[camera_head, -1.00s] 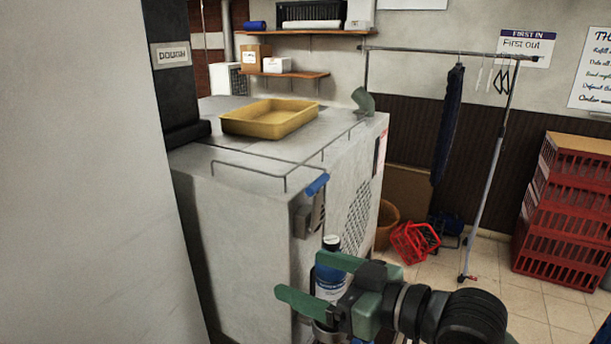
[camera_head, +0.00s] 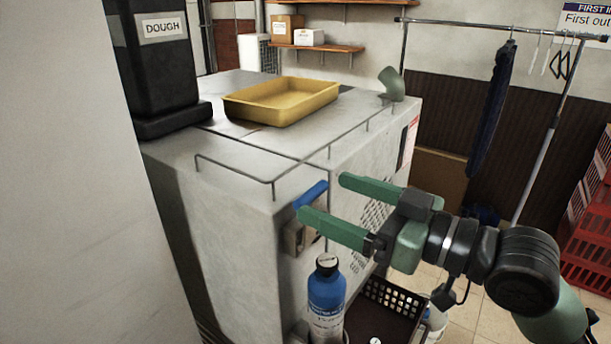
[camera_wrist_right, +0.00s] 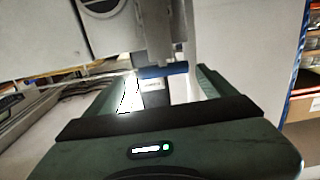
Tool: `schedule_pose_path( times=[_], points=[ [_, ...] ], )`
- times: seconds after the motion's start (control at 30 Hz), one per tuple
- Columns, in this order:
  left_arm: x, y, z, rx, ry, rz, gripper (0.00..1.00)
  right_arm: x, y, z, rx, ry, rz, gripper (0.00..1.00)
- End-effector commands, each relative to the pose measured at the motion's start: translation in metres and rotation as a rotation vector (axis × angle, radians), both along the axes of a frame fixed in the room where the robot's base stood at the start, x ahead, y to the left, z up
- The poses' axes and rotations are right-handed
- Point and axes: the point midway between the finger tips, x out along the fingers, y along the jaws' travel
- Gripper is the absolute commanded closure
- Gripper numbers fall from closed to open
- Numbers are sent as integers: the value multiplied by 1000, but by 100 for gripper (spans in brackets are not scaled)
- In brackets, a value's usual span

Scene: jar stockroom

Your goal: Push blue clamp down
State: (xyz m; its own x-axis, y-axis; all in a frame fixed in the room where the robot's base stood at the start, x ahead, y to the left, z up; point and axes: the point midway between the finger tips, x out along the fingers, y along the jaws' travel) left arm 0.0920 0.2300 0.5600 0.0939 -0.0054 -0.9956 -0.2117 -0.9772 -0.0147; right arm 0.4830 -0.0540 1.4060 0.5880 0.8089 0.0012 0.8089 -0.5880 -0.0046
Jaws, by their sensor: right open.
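The blue clamp is a blue lever handle (camera_head: 312,193) on a grey metal bracket (camera_head: 296,236), fixed to the upper front side of the large white cabinet. The handle slants upward to the right. My right gripper (camera_head: 322,198) is open, its two green fingers spread around the handle area, one beyond and one in front in the head view. In the right wrist view the blue handle (camera_wrist_right: 163,71) shows between the fingers, near their tips. I cannot tell whether they touch. My left gripper is not in view.
A white cabinet (camera_head: 225,215) carries a yellow tray (camera_head: 275,100), a dark dough container (camera_head: 150,62) and a wire rail. A blue bottle (camera_head: 326,290) stands below the clamp beside a dark crate (camera_head: 400,303). A clothes rack (camera_head: 545,150) stands at right.

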Motion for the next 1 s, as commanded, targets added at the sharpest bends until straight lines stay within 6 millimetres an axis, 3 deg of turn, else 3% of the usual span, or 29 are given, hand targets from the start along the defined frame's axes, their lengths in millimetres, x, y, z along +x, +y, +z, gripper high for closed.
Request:
schedule_pose_path(
  times=[0.4, 0.8, 1.0],
  points=[
    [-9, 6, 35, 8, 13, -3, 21, 36, 50, 4, 1, 2, 1, 15],
    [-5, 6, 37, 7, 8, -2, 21, 41, 58, 0, -1, 0, 0, 15],
    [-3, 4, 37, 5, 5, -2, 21, 41, 58, 0, -1, 0, 1, 70]
  ],
)
